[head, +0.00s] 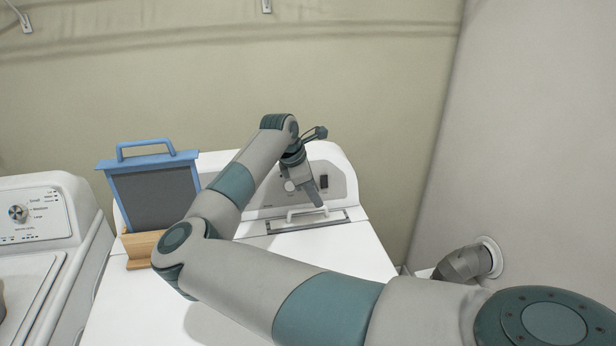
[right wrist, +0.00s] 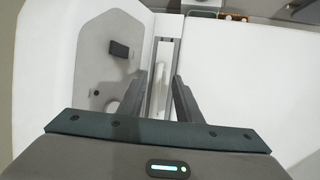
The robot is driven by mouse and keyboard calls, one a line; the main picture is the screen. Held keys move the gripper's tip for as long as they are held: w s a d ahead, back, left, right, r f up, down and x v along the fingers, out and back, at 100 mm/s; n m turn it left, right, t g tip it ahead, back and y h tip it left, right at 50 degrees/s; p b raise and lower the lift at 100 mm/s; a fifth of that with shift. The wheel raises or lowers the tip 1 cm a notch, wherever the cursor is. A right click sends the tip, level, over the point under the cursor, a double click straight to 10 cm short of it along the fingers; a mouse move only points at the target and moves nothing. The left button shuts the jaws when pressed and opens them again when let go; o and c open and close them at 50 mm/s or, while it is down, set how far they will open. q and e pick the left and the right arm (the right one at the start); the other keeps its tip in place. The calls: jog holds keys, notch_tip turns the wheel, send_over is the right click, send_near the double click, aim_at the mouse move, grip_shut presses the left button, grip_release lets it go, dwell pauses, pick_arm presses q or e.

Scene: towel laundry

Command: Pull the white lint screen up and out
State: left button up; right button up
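The white lint screen (head: 300,213) sits down in a slot on top of the white dryer. Only its white handle shows above the slot; the rest is hidden. In the right wrist view the white handle (right wrist: 164,68) shows as a pale strip along the dark slot, between my finger lines. My right gripper (head: 318,203) points down, close above the handle. In the right wrist view my right gripper (right wrist: 159,82) has its two fingers apart, with nothing clamped between them. Whether a finger touches the handle I cannot tell. My left gripper is out of view.
A blue-framed dark screen (head: 153,190) stands upright in a wooden holder (head: 141,246) on the dryer's left side. The dryer's control panel (head: 340,180) rises behind the slot. A washer (head: 40,220) stands at the left. A wall vent pipe (head: 466,264) is at the right.

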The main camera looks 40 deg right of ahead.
jog(key=p, duration=0.1)
send_over(327, 217)
jog(key=w+a, duration=0.1)
jog(key=a, duration=0.1)
jog(key=shift+w+f, duration=0.1)
jog(key=shift+f, duration=2.2)
grip_shut()
